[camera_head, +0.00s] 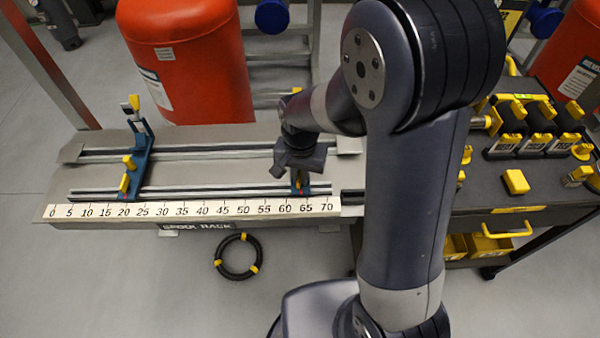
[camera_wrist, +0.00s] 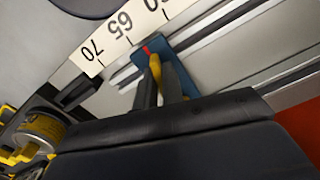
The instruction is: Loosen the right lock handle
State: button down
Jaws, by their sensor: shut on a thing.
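The right stop has a blue base (camera_head: 320,188) on the rail, near the 60 to 65 marks of the scale. The base with its red pointer also shows in the wrist view (camera_wrist: 178,47). My gripper (camera_head: 299,180) is over this base. In the wrist view my gripper (camera_wrist: 162,82) is shut on the yellow right lock handle (camera_wrist: 155,65), whose upper end shows between the fingers. The rest of the handle is hidden by the fingers and gripper body. The left stop (camera_head: 141,160) stands near 20, with yellow handles.
The scale strip (camera_head: 190,209) runs along the bench's front edge. Orange cylinders (camera_head: 190,60) stand behind the bench. A dark cart (camera_head: 480,205) with yellow-marked items is at the right. A black ring (camera_head: 238,257) lies on the floor.

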jog(key=shift+m, duration=3.5)
